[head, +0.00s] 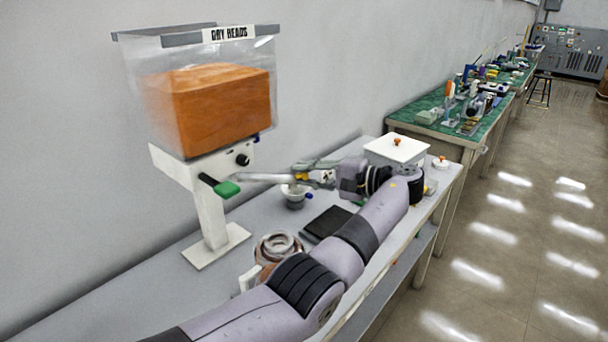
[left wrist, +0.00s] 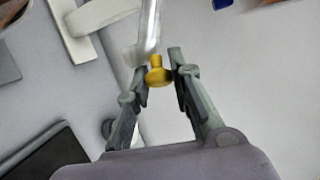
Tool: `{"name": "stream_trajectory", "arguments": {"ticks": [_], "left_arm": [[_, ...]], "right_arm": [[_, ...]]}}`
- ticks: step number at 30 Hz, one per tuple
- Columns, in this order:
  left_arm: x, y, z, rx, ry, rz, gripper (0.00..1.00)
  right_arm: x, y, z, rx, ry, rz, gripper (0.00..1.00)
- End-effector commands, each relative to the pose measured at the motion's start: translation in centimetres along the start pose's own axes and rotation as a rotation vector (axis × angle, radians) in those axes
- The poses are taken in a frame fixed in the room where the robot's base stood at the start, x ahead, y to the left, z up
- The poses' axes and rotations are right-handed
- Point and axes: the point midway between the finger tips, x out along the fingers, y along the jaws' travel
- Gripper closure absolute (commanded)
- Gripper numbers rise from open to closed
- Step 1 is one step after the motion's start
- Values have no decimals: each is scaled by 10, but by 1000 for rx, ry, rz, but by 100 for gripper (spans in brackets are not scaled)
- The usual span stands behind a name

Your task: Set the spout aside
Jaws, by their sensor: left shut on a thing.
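The spout (head: 262,178) is a thin silvery tube that reaches from beside the dispenser's green handle (head: 227,189) to my left gripper (head: 303,172). In the left wrist view the spout (left wrist: 149,28) runs up and out of the picture, with a yellow knob (left wrist: 158,75) at its near end. My left gripper (left wrist: 158,69) is shut on this knob end, one finger on each side. The spout is level above the bench. I cannot tell whether its far end is joined to the dispenser. My right gripper is not in view.
The dispenser marked "DRY BEADS" (head: 212,100) stands on a white post at the left of the grey bench. Below the spout are a small cup (head: 294,195) and a dark pad (head: 325,223). A white-lidded box (head: 397,148) and coiled item (head: 278,247) flank my arm.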

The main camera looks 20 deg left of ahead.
Motion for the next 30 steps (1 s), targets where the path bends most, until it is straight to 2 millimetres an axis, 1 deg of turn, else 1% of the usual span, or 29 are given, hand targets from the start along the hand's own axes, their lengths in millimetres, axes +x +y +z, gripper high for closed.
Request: {"name": "stream_trajectory", "arguments": {"ticks": [3,8,9,17,24,26,30], "left_arm": [[1,-1,0,-3,0,-1,100],[1,-1,0,-4,-1,-1,100],[1,-1,0,-4,-1,-1,77],[1,-1,0,-3,-2,-1,60],[1,-1,0,-3,-2,-1,59],[1,-2,0,-3,-2,-1,59],[-1,-12,2,-5,-2,-2,59]], "right_arm": [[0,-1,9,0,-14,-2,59],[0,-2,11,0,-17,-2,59],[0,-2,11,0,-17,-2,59],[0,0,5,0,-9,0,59],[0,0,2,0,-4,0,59],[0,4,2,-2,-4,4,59],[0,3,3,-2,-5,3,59]]}}
